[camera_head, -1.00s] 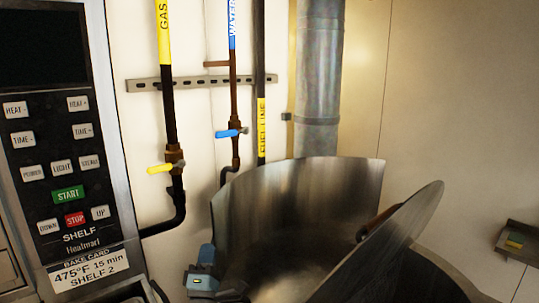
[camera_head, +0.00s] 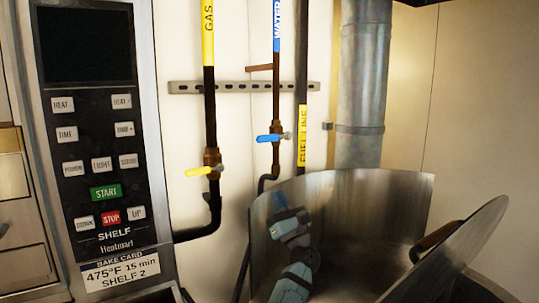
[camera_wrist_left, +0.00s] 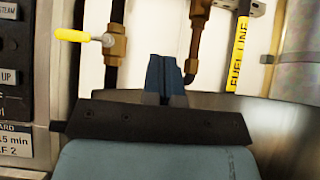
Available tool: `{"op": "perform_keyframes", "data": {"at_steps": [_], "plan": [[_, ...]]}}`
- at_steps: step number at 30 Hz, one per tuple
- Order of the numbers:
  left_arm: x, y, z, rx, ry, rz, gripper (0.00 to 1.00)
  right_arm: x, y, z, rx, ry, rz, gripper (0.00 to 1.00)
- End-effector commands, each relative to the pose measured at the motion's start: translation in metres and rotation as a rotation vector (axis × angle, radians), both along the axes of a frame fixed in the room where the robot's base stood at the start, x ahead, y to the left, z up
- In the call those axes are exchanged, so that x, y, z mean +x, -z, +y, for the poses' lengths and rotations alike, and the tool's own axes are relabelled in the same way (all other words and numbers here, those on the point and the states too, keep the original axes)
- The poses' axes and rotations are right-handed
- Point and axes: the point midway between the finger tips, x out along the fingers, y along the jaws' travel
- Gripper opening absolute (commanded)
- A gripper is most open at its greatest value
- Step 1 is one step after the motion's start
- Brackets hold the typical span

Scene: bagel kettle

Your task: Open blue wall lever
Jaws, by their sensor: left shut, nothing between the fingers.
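The blue wall lever (camera_head: 268,139) sticks out to the left, roughly level, from a brass valve on the copper water pipe (camera_head: 276,85). My left gripper (camera_head: 281,201) is below the lever and slightly right, in front of the kettle's back wall and clear of the lever. In the left wrist view the two fingers (camera_wrist_left: 164,75) are shut together and empty, pointing up towards the wall. That view shows the yellow lever (camera_wrist_left: 72,35) and the lower water pipe (camera_wrist_left: 200,35); the blue lever is not visible there. My right gripper is not in view.
A yellow lever (camera_head: 201,172) on the gas pipe (camera_head: 209,110) is lower left of the blue one. The oven panel (camera_head: 100,150) stands at the left. The steel kettle (camera_head: 370,200) with a tilted lid (camera_head: 455,250) fills the lower right. A fuel line (camera_head: 302,120) runs beside the water pipe.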

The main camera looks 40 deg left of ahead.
Motion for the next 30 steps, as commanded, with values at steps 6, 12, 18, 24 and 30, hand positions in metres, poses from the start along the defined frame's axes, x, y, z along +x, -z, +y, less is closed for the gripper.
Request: {"op": "perform_keyframes", "data": {"at_steps": [6, 12, 18, 24, 30], "plan": [[0.001, -0.007, 0.005, 0.001, -0.001, 0.001, 0.0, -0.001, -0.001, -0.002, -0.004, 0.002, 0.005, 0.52], [0.008, -0.033, 0.028, 0.002, -0.001, 0.001, 0.0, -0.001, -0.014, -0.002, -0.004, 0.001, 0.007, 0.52], [0.016, -0.065, 0.057, 0.002, -0.001, 0.001, 0.0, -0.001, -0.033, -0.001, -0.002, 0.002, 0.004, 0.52], [0.02, -0.094, 0.068, 0.0, 0.001, 0.001, 0.0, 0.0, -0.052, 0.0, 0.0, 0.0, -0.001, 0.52], [0.02, -0.109, 0.068, 0.001, 0.001, 0.002, 0.0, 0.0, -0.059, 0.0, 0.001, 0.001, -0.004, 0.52]]}}
